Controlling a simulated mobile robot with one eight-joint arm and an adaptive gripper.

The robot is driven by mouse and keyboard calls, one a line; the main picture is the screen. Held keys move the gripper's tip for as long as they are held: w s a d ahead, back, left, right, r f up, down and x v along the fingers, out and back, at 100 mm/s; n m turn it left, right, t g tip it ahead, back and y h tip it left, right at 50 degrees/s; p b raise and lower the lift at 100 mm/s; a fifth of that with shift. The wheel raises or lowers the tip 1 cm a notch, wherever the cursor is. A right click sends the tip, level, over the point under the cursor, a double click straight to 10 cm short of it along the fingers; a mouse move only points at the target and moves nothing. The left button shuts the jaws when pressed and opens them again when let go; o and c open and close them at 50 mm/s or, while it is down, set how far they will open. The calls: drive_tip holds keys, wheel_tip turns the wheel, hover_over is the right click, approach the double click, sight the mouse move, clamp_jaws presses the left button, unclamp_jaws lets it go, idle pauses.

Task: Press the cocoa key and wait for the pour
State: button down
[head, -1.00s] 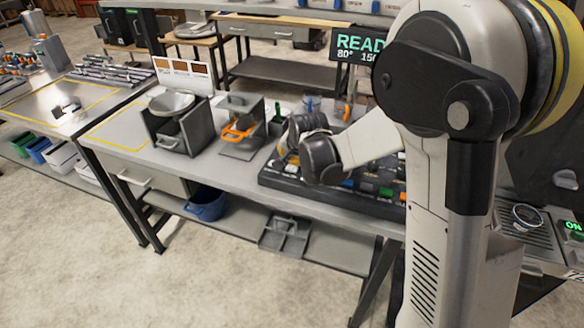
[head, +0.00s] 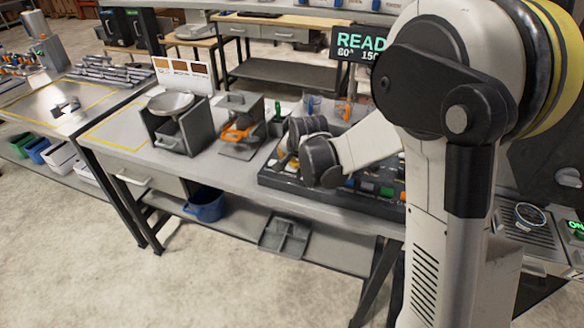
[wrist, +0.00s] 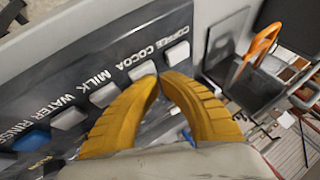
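The dark key panel (head: 268,178) lies on the workbench; in the wrist view its labels read coffee, cocoa, milk, water and rinse. The cocoa key (wrist: 142,70) is a pale block beside its label, between the coffee key (wrist: 176,54) and the milk key (wrist: 105,95). My gripper (wrist: 159,79) has two yellow fingers whose tips meet with nothing between them. The tips are right by the cocoa key, on the side away from its label; I cannot tell whether they touch it.
A display (head: 359,46) begins with "READ", partly covered by my arm. A scale-like dish (head: 171,103) and an orange-handled holder (head: 238,130) stand to the left on the bench. A grey divided tray (head: 286,236) and blue bin (head: 205,205) are below.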

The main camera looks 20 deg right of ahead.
drive_tip(key=shift+f, duration=0.25)
drive_tip(key=shift+r, duration=0.1)
idle(0.4)
drive_tip(key=shift+r+p, duration=0.4)
drive_tip(key=shift+r, duration=0.4)
drive_tip(key=shift+r, duration=0.15)
wheel_tip(320, 180, up, 5)
drive_tip(key=p, duration=0.3)
drive_tip(key=shift+p, duration=0.3)
drive_tip(key=s+r+n+b, duration=0.2)
drive_tip(key=s+r+n, duration=0.35)
drive_tip(key=s, duration=0.85)
drive_tip(key=s+n+b, duration=0.1)
drive_tip(key=s+n, duration=0.2)
drive_tip(key=s, duration=1.4)
drive_tip(key=shift+d+b, duration=0.15)
drive_tip(key=shift+b, duration=0.15)
